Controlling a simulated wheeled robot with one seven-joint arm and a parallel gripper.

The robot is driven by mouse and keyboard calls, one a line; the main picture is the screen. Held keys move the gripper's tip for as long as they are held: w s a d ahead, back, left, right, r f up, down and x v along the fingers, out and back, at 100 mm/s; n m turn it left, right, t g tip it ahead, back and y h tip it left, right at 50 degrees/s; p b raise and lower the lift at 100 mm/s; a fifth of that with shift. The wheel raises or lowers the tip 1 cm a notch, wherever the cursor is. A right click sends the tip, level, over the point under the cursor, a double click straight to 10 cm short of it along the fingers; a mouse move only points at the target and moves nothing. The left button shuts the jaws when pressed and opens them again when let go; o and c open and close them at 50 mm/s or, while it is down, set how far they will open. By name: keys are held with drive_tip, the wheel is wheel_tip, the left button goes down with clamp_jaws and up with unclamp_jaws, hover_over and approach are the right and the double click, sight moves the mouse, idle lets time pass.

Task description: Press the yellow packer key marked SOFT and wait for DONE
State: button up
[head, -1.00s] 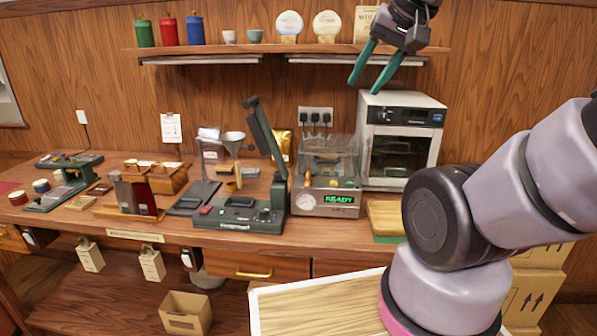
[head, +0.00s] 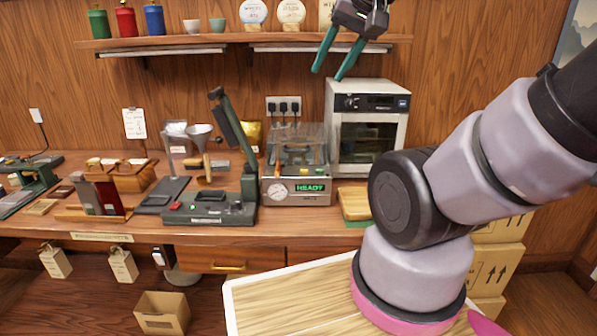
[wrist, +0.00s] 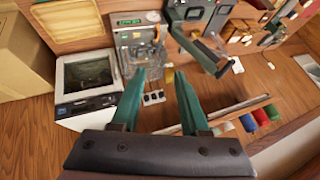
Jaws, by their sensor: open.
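My gripper (head: 328,74) is open and empty, high in front of the shelf, above and apart from the packer. Its green fingers (wrist: 160,78) are spread in the wrist view.
The white oven (head: 341,100) stands right of the packer. A dark green press (head: 208,212) with a raised lever stands left of it. The shelf (head: 240,40) with tins and cups runs behind my gripper. A pale wooden board (head: 290,292) lies in front, below my arm.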

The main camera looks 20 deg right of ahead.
idle(0.4)
clamp_jaws()
idle(1.6)
